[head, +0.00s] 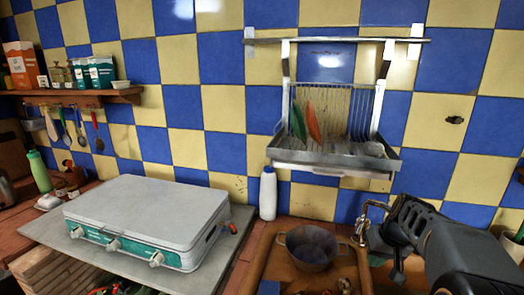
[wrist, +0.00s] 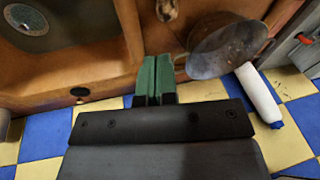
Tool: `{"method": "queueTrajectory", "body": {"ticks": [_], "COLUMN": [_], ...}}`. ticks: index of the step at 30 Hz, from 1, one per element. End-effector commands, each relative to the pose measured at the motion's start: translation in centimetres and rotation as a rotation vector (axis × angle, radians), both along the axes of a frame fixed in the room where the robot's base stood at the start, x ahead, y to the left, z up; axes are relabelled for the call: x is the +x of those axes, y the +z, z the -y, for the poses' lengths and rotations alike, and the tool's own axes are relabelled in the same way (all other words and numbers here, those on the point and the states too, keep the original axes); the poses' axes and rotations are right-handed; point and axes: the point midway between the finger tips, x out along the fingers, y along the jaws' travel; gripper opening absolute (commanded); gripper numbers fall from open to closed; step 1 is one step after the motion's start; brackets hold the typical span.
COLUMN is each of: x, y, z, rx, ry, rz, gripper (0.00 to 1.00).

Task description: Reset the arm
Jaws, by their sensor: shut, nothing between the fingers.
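My gripper (wrist: 155,78) shows in the wrist view with its two green fingertips side by side, shut and empty. It is above the sink area, near the wooden sink edge. In the head view, my dark arm reaches in from the lower right, and the fingertips are hard to make out there.
A metal pot (head: 312,248) sits by the brown sink (wrist: 70,55), close to the brass tap (head: 368,215). A white bottle (head: 268,193) stands against the tiled wall. A dish rack (head: 335,155) hangs above. A closed grey stove (head: 150,215) is at left.

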Motion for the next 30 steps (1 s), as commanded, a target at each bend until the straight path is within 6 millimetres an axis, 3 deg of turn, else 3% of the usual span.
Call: {"method": "queueTrajectory", "body": {"ticks": [1,6,12,15,21,30], "x": [-2.0,-8.0,-12.7,-13.7,-13.8,-13.7], "y": [-0.2,-1.7,-2.5,-2.1,-0.8,-0.8], "z": [-2.1,-7.2,-11.0,-12.2,-13.5,-13.7], "rx": [-0.028,-0.121,-0.187,-0.193,-0.193,-0.192], "ry": [-0.037,-0.101,0.014,0.064,0.117,0.123], "rz": [-0.018,-0.023,0.028,0.059,0.116,0.114], "gripper": [0.0,0.0,0.0,0.0,0.0,0.0]}}
